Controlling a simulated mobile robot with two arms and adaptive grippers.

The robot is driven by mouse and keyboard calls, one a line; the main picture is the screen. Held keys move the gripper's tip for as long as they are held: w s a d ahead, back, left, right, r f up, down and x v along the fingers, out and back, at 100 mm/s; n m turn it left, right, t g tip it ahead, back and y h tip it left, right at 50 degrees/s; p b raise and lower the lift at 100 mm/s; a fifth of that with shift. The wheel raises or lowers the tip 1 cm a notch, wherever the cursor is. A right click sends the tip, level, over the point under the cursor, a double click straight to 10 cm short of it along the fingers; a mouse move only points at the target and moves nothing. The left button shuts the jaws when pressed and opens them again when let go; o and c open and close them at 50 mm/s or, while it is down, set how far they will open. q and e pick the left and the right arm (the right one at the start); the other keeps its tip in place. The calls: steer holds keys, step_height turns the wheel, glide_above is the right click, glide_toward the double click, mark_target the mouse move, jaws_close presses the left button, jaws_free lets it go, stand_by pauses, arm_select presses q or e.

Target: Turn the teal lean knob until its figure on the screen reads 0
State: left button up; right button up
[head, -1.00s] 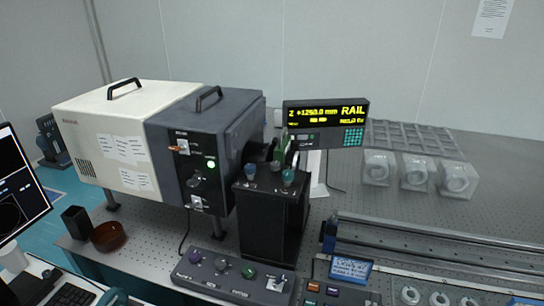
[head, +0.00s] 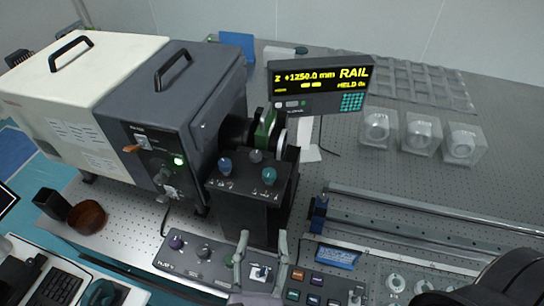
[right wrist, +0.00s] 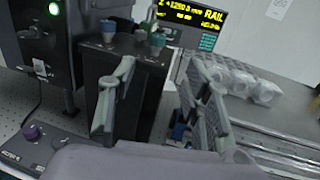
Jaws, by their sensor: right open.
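The teal knob (head: 269,175) stands on the right of the black box's top (head: 235,180), beside a blue knob (head: 225,165) and a grey one. In the right wrist view the teal knob (right wrist: 157,40) shows beyond the fingers. The screen (head: 320,82) reads Z +1250.0 mm and RAIL in yellow; its smaller text is hard to read, and I see no lean figure. My right gripper (head: 262,238) is open and empty, its fingers pointing up toward the black box, nearer me than the teal knob and apart from it. My left gripper is not in view.
A low panel (head: 190,258) with purple, grey and green knobs lies left of my right gripper. A white and dark grey housing (head: 200,85) stands left of the black box. Rails (head: 400,215) and clear blocks are at right. A brown bowl (head: 87,216) stands at left.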

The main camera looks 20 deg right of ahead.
mark_target(269, 178)
steer(key=x, duration=1.6)
steer(key=shift+w+b, duration=0.35)
steer(key=shift+w, duration=0.1)
steer(key=shift+c, duration=0.2)
jaws_close()
